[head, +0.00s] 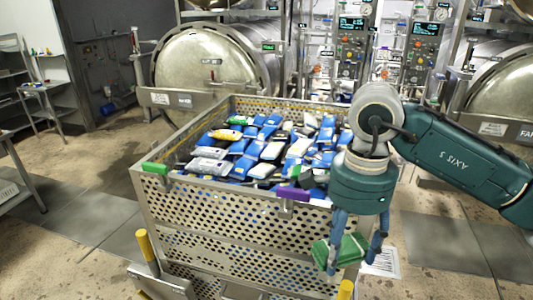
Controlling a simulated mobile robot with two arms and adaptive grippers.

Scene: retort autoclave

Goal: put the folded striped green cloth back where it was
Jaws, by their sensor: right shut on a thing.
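The folded striped green cloth (341,253) is between the fingers of my right gripper (352,250), which points down and is shut on it. The gripper and cloth are in front of the perforated metal basket (235,218), near its right front corner and below its rim. I cannot tell whether the cloth touches the basket wall. My left gripper is not in view.
The basket is full of blue and white pouches (262,150), with a yellow one (225,134) on top. Green (155,168) and purple (293,194) tags sit on its rim. Yellow-topped posts (146,245) stand in front. A retort (212,58) stands behind. Floor at left is open.

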